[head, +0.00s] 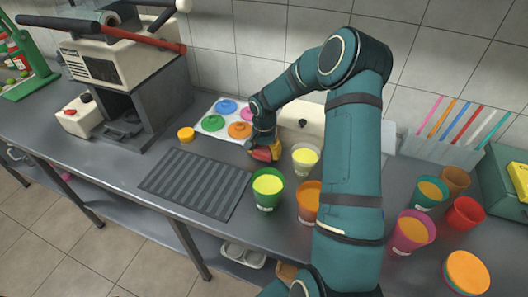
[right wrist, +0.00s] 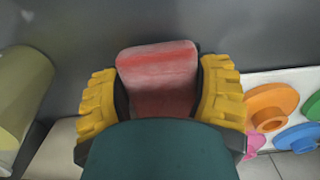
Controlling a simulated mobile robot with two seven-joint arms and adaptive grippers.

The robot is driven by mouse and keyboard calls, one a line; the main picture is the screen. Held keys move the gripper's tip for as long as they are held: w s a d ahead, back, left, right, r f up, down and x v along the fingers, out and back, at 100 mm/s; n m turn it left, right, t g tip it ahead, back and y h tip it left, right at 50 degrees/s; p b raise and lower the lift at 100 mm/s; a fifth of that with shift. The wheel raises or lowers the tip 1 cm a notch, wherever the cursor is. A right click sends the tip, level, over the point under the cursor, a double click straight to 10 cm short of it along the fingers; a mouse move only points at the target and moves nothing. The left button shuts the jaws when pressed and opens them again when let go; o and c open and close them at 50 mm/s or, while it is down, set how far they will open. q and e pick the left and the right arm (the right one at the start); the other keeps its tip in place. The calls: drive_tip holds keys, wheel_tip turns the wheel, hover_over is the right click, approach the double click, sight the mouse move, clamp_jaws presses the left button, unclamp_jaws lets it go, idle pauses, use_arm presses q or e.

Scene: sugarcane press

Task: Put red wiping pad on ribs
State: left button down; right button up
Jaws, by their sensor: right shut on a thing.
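The red wiping pad (right wrist: 158,75) is between the yellow fingers of my right gripper (right wrist: 160,92) in the right wrist view, and the gripper is shut on it. In the head view the right gripper (head: 265,151) holds the pad low over the counter, behind the right end of the ribbed panel; I cannot tell whether the pad touches the counter. The dark ribs (head: 195,185) lie flat and bare on the counter's front part. My left gripper is not in view.
A white tray with coloured lids (head: 214,123) is behind the ribs. The press (head: 125,70) stands at the left.

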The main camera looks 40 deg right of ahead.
sight(264, 150)
drive_tip(key=shift+f, duration=0.2)
drive_tip(key=o, duration=1.3)
drive_tip(key=shift+c, duration=0.2)
drive_tip(key=shift+r, duration=0.1)
drive_tip(key=shift+r, duration=0.3)
wheel_tip(264, 150, up, 12)
drive_tip(key=p, duration=0.2)
drive_tip(key=shift+s+a+f, duration=0.1)
drive_tip(key=shift+f, duration=0.15)
